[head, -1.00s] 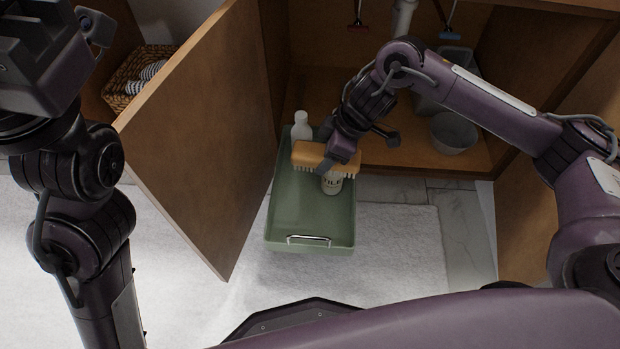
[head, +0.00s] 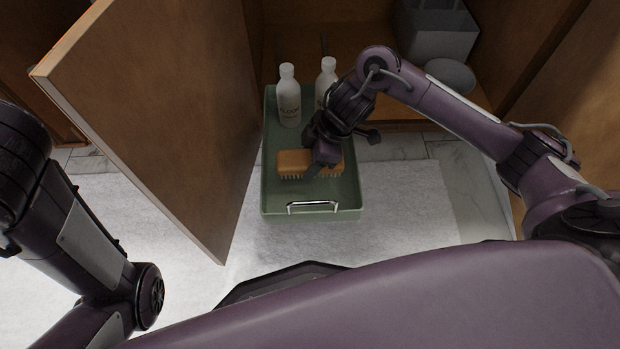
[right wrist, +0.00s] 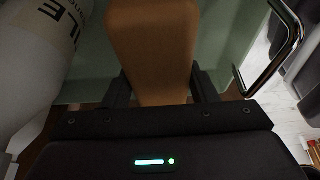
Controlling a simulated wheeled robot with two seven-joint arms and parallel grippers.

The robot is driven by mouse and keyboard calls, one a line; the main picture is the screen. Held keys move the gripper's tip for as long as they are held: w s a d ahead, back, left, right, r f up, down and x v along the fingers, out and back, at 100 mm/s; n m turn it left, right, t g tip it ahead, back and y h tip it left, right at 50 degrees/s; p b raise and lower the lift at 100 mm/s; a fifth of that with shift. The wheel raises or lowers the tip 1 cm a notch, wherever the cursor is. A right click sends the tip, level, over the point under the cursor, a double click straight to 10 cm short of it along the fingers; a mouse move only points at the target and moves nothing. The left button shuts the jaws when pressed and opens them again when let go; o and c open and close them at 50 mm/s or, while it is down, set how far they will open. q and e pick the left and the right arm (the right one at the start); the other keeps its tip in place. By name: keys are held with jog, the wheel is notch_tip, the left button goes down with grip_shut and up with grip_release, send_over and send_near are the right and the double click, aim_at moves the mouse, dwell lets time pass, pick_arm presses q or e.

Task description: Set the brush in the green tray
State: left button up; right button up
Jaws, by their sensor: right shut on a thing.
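The brush (head: 294,162) has a light wooden back and pale bristles facing down. It is over the front half of the green tray (head: 312,214), inside its outline in the head view. I cannot tell whether the bristles touch the tray floor. My right gripper (head: 322,166) is shut on the brush near its right end. In the right wrist view the brush's wooden back (right wrist: 152,45) lies between the two fingers (right wrist: 160,88). My left arm is at the left of the head view, but its gripper is out of the picture.
Two white bottles stand in the tray's back half, one at left (head: 289,100) and one at right (head: 327,80), partly behind my right arm. An open cabinet door (head: 165,110) borders the tray's left. A grey bowl (head: 450,76) and bin (head: 436,32) are in the cabinet.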

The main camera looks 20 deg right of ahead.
notch_tip(320, 180, down, 6)
jog(key=b, duration=0.3)
jog(key=shift+r, duration=0.3)
jog(key=shift+f, duration=0.15)
jog(key=o, duration=1)
